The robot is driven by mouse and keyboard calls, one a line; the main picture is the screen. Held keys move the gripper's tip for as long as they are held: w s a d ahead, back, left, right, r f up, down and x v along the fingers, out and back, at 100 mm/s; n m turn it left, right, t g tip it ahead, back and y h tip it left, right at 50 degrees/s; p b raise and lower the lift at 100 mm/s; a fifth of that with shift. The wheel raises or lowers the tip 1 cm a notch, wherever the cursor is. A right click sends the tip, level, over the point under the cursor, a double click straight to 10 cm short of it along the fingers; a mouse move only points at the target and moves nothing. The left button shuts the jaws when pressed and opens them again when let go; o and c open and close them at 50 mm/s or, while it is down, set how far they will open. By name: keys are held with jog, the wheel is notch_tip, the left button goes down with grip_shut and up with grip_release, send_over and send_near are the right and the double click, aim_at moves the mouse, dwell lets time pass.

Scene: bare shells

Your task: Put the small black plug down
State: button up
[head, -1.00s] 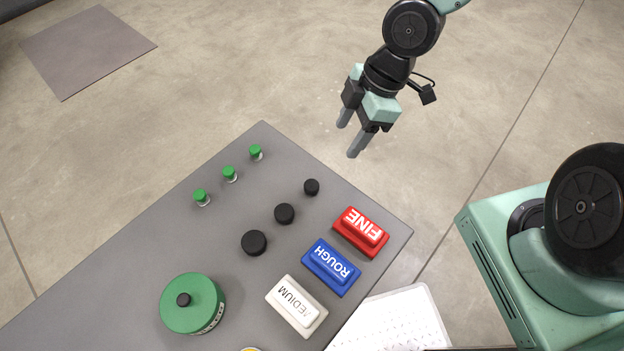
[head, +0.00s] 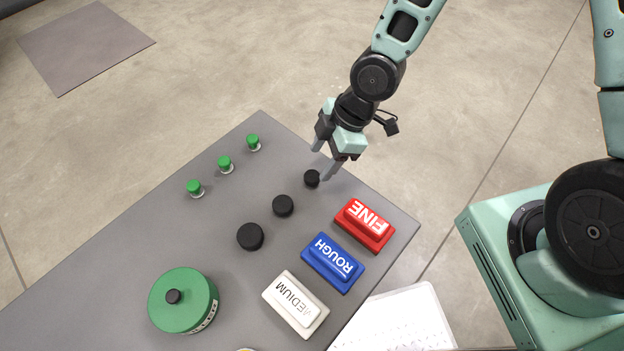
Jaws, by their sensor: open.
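The small black plug (head: 312,179) stands on the grey table (head: 235,165) near its far right corner. It is the smallest in a row with a medium black plug (head: 283,205) and a larger black plug (head: 250,237). My gripper (head: 322,164) points down at the small plug with its fingers apart. One fingertip shows just right of the plug, the other just above and behind it. I cannot tell whether the fingers touch it.
Red FINE (head: 364,225), blue ROUGH (head: 332,262) and white MEDIUM (head: 295,304) blocks line the table's right side. Three green-capped vials (head: 224,164) stand to the left. A green round container (head: 183,300) with a black knob sits at the front left. Bare table lies between vials and plugs.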

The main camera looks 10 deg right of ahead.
aim_at(313, 175)
jog(key=shift+b+x, duration=0.45)
jog(key=shift+x, duration=2.2)
jog(key=shift+s+d, duration=0.1)
jog(key=shift+s, duration=0.05)
jog(key=c, duration=1.1)
jog(key=shift+c, duration=0.2)
